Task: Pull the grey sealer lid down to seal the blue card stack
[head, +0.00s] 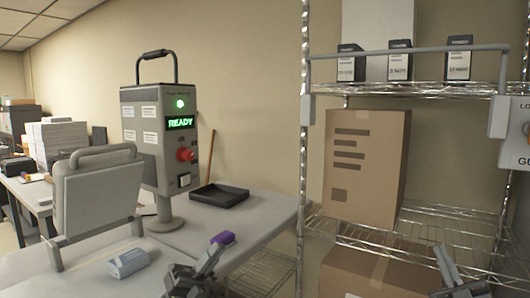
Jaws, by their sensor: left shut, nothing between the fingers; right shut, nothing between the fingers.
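The grey sealer lid (97,198) stands raised and nearly upright at the left, with a bar handle along its top edge. The pale blue card stack (128,263) lies on the grey surface to the right of the lid's foot, uncovered. My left gripper (214,250) is shut and empty, to the right of the card stack and apart from both stack and lid. My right gripper (443,256) is shut and empty at the lower right, in front of the wire shelf.
A control box (160,135) on a post shows a green READY display and a red knob. A black tray (219,196) lies on the table. A wire shelf (440,216) with cartons fills the right.

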